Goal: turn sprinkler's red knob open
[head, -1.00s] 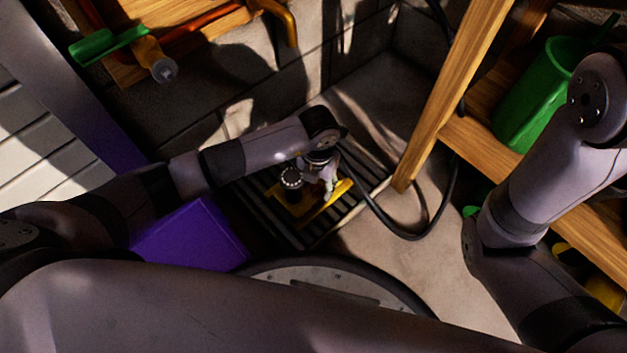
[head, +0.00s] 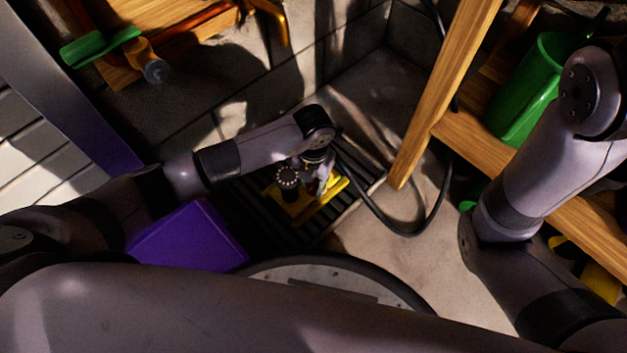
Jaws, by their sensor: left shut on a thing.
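The sprinkler (head: 332,190) sits on a dark slatted grate, with a yellow base and a black ribbed round part (head: 288,178) standing up on its left side. My left arm reaches in from the left, and my left gripper (head: 319,184) points down over the sprinkler. Its fingers are closed at the sprinkler's middle. A small spot of red shows between the fingers, and most of the red knob is hidden by them. My right arm shows at the right edge, but its gripper is out of view.
The dark grate (head: 352,205) lies against the block wall. A black hose (head: 437,215) loops on the floor to the right. A wooden shelf post (head: 440,100) and a green watering can (head: 530,92) stand at the right. A purple box (head: 190,238) is at the lower left.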

